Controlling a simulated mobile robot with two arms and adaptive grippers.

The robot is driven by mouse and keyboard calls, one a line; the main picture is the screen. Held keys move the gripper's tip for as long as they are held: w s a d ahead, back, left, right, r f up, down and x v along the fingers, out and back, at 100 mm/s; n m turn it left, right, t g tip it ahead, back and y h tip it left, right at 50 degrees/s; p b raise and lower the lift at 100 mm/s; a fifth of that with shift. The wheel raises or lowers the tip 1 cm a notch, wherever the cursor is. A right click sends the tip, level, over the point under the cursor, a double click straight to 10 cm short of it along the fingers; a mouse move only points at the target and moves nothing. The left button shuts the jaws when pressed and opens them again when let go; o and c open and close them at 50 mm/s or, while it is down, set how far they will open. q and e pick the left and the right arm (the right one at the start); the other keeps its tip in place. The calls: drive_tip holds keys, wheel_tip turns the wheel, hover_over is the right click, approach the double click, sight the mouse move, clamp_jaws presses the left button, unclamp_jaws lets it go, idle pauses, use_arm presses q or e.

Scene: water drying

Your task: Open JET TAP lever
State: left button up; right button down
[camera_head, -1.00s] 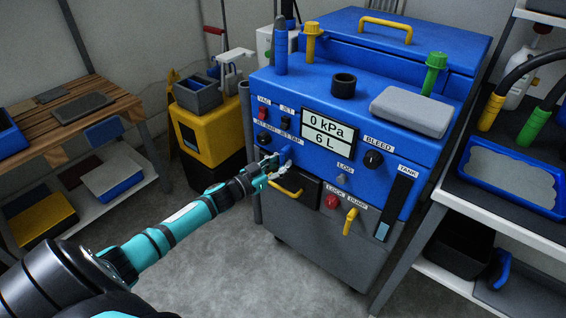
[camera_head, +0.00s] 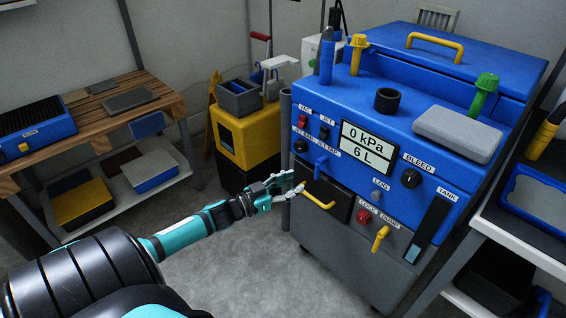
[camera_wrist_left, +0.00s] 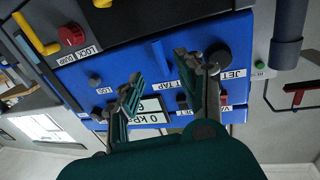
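The JET TAP lever (camera_head: 320,168) is a small blue handle on the front of the blue machine, below its JET TAP label. In the left wrist view, which is upside down, the blue lever (camera_wrist_left: 161,56) shows between and beyond the fingertips. My left gripper (camera_head: 292,187) is just left of and below the lever in the head view, apart from it. In the left wrist view the gripper's two fingers (camera_wrist_left: 160,72) are spread, with nothing between them touching. My right gripper is out of view.
A yellow drawer handle (camera_head: 318,200) sticks out just below the lever. The black JET BAR knob (camera_head: 300,146) is to its left. The red LOCK knob (camera_head: 363,216) and yellow DUMP lever (camera_head: 380,238) are lower right.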

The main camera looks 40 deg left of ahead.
use_arm(q)
drive_tip(key=shift+v, duration=1.45)
